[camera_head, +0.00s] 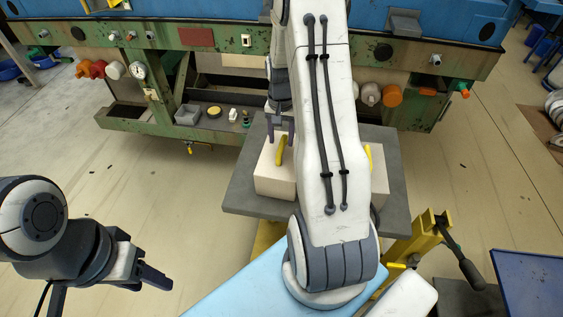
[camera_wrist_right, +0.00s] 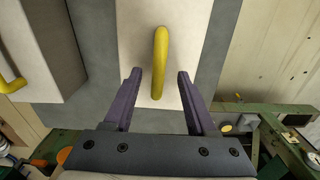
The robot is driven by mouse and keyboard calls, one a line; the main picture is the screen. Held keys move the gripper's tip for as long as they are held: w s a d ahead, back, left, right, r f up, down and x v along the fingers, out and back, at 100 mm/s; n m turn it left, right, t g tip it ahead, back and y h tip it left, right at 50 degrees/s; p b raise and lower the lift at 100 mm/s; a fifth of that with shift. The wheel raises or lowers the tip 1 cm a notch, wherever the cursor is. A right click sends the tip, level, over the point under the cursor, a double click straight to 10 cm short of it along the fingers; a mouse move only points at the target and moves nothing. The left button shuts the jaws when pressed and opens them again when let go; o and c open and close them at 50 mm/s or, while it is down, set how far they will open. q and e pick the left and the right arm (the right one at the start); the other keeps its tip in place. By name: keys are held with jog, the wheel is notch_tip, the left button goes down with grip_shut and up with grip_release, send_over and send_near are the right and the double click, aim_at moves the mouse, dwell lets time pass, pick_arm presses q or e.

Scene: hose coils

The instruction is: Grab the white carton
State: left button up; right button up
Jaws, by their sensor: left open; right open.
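A white carton (camera_head: 274,184) with a yellow handle (camera_head: 281,150) on top stands on the grey table. It also shows in the right wrist view (camera_wrist_right: 196,25). My right gripper (camera_head: 281,132) is open above the carton's far side. In the right wrist view its two fingers (camera_wrist_right: 159,75) are apart on either side of the yellow handle (camera_wrist_right: 160,62), and I see no grip on it. A similar pale carton (camera_head: 378,180) stands to the right, largely hidden behind my right arm. My left gripper (camera_head: 148,274) is open and empty at the lower left, away from the cartons.
The second carton also shows in the right wrist view (camera_wrist_right: 45,55), with a gap between the two. A green machine frame (camera_head: 220,133) with small parts on its ledge stands behind the grey table (camera_head: 240,192). A yellow stand with a black lever (camera_head: 460,257) is at right.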

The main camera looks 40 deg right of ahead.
aim_at(282, 143)
jog(key=shift+s+d+f+p, duration=0.1)
jog(key=shift+f+p, duration=0.45)
jog(key=shift+f, duration=1.35)
grip_shut()
jog(key=shift+r, duration=0.15)
